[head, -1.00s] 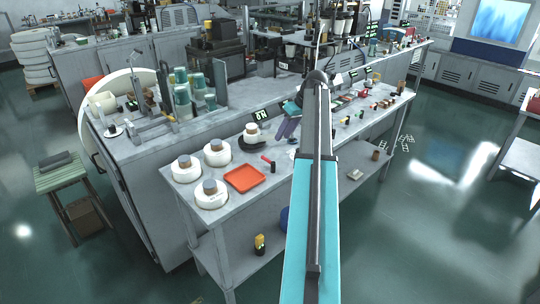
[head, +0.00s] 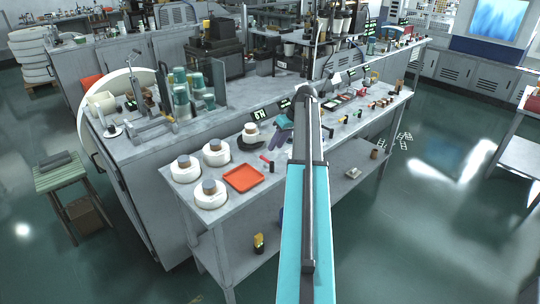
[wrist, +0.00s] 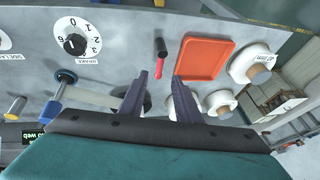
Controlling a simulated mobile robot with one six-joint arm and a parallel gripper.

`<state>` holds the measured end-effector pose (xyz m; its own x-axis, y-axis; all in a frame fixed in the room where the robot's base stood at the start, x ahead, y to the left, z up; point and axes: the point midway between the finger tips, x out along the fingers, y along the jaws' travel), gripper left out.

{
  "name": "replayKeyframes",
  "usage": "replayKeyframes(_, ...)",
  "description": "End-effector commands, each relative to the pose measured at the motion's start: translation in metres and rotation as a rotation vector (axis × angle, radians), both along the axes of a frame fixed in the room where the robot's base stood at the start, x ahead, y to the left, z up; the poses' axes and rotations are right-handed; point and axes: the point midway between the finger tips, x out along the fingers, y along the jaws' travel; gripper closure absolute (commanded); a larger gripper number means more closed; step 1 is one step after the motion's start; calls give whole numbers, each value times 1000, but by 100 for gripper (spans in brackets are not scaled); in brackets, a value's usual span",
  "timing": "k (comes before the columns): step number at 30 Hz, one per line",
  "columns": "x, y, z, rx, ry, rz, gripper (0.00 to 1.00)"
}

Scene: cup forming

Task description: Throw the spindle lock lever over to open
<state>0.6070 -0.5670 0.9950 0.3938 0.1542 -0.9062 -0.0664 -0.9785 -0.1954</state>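My gripper (wrist: 160,88) is open and empty, its two dark purple fingers apart above the bench top in the wrist view. It also shows in the head view (head: 274,143), left of my arm. A small lever with a red handle and a black end (wrist: 160,47) lies just beyond the fingertips, between them in the picture and not touched. It shows in the head view (head: 267,161) near the bench's front edge. A blue bar with a dark knob (wrist: 66,76) is left of the fingers. I cannot tell which of these is the spindle lock lever.
An orange tray (wrist: 205,58) lies right of the red handle, with white reels (wrist: 250,63) beyond it. A numbered dial with a black knob (wrist: 75,44) is at the upper left. A black round part (wrist: 120,92) sits partly behind the left finger.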

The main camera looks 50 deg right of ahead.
Motion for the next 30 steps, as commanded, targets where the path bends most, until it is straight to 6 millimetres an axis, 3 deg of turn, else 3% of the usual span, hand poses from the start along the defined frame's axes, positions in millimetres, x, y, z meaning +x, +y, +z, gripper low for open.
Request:
replayKeyframes(18, 27, 10, -62, 0, 0, -1, 70)
replayKeyframes(30, 31, 11, -73, 0, -1, -2, 70)
